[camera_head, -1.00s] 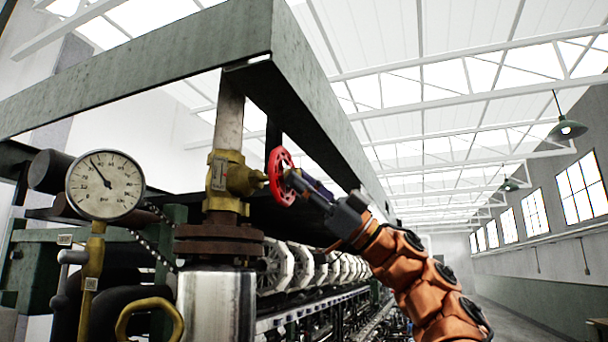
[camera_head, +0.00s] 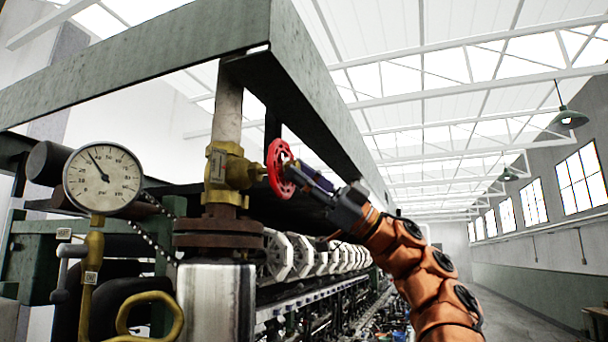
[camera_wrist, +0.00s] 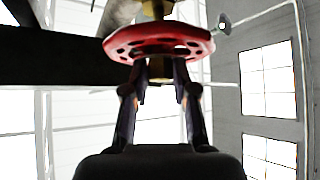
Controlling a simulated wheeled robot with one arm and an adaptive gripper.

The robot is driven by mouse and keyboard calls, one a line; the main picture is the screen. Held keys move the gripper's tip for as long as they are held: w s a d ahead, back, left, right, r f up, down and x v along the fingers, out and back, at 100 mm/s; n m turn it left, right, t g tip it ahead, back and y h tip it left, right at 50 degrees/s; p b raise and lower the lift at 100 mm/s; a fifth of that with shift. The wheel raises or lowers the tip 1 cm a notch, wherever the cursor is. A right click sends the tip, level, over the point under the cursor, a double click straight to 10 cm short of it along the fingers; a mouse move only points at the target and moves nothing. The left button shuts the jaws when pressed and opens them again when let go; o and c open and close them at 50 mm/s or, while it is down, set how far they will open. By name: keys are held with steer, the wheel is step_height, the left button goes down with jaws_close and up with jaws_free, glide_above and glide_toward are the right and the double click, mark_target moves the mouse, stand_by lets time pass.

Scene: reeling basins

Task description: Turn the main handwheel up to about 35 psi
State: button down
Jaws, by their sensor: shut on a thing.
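The red main handwheel (camera_head: 279,168) sits on the side of a brass valve (camera_head: 232,173) on an upright pipe. My gripper (camera_head: 291,172) meets the wheel from the right and is shut on it. In the wrist view the handwheel (camera_wrist: 160,42) spans the top, with the two fingers of my gripper (camera_wrist: 158,78) reaching up to its rim and hub. The exact finger contact is partly hidden by the rim. The round white pressure gauge (camera_head: 103,177) is at the left. Its black needle points up and left; the small numbers are too blurred to read surely.
A green steel beam (camera_head: 140,62) runs above the valve and close over my arm. A yellow-brass ring handle (camera_head: 150,315) and a shiny metal cylinder (camera_head: 217,305) stand below. Reeling machinery (camera_head: 310,258) stretches back behind. The aisle at the right (camera_head: 515,305) is open.

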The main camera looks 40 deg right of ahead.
steer(key=shift+r+n+g, duration=0.15)
steer(key=shift+n+g, duration=0.75)
stand_by(0.9)
steer(key=c, duration=0.9)
jaws_free()
steer(key=shift+w, duration=0.1)
steer(key=shift+d, duration=0.1)
steer(key=v, duration=1.2)
steer(key=shift+a+f, duration=0.25)
